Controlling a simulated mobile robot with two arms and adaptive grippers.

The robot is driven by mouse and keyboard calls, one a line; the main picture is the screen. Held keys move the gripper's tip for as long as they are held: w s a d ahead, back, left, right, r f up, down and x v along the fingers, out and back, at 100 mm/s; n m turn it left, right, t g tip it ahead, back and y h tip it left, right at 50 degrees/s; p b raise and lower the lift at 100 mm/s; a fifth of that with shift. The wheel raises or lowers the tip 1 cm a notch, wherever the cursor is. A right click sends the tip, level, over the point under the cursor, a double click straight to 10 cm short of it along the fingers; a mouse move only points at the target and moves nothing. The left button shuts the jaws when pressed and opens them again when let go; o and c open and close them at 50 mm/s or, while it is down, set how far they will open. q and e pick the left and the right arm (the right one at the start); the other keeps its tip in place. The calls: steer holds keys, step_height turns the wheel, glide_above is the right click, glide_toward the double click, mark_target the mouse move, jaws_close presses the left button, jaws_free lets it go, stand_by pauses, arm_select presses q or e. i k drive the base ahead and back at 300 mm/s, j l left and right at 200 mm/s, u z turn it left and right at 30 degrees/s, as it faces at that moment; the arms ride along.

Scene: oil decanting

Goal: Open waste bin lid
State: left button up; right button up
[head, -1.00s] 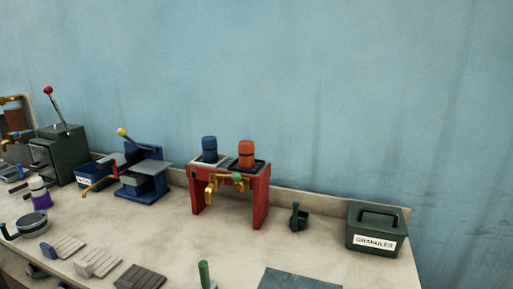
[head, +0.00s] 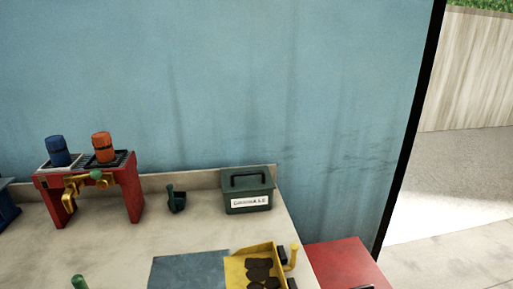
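A red box-like thing with a flat top (head: 338,262) stands at the right end of the workbench, at the lower edge of the head view. It may be the waste bin; its top looks closed, and its lower part is cut off by the frame. A small dark piece shows on it at the bottom edge, too cut off to make out. Neither of my grippers shows in the head view.
The workbench (head: 205,225) carries a red stand (head: 60,200) with blue and orange containers, a small green scoop (head: 176,199), a green granules box (head: 248,190), a blue-grey mat (head: 188,272) and a yellow tray (head: 237,266) with dark pieces. An opening with pale floor (head: 460,205) lies right.

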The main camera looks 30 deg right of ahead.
mark_target(345, 263)
steer(key=z, duration=1.7)
